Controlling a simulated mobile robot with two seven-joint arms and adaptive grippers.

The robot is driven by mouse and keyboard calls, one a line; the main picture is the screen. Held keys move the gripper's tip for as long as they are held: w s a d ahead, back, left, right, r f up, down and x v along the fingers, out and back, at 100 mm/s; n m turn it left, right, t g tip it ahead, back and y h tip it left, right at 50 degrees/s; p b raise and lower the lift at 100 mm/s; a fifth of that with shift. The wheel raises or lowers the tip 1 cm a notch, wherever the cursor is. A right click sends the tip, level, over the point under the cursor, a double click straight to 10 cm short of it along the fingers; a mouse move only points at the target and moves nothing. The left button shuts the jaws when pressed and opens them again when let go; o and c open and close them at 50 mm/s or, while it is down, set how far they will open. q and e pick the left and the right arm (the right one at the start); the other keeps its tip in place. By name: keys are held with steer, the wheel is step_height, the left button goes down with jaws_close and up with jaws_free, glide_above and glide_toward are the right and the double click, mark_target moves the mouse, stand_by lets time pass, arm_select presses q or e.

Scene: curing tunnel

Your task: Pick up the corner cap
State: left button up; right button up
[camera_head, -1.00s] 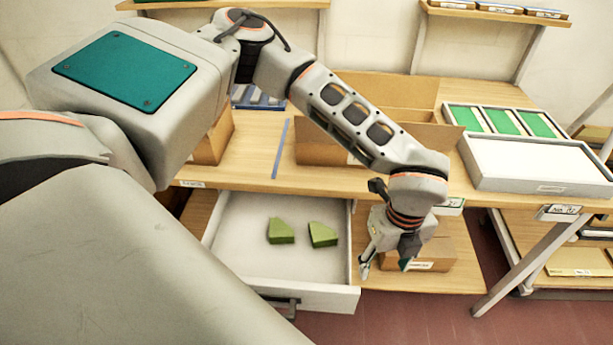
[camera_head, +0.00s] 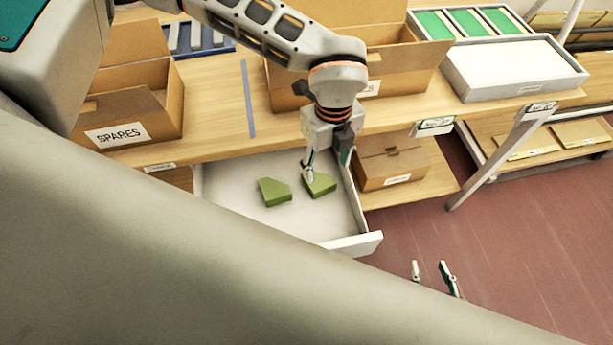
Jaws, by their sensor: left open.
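Two green corner caps lie in the open white drawer (camera_head: 235,185): the left corner cap (camera_head: 274,192) and the right corner cap (camera_head: 320,186). They look alike, flat blocks with a cut corner. My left gripper (camera_head: 322,172) points down at the right cap, open, with one finger in front of the cap's far part. I cannot tell whether it touches the cap. My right gripper (camera_head: 433,270) shows only its two fingertips at the lower right, apart and empty, over the floor; the rest is hidden by my own arm.
A carton marked SPARES (camera_head: 118,132) and a larger open carton (camera_head: 405,65) stand on the wooden bench (camera_head: 215,112) above the drawer. A closed carton (camera_head: 392,165) sits on the lower shelf right of the drawer. Red floor (camera_head: 520,225) at right is clear.

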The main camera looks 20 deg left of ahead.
mark_target(323, 184)
arm_select(q)
steer(key=shift+a+f+p, duration=0.15)
steer(key=shift+f+p, duration=0.05)
steer(key=shift+f, duration=1.75)
steer(key=shift+a+f+p, duration=0.1)
steer(key=shift+f+p, duration=0.1)
steer(key=shift+f, duration=1.75)
steer(key=c, duration=0.6)
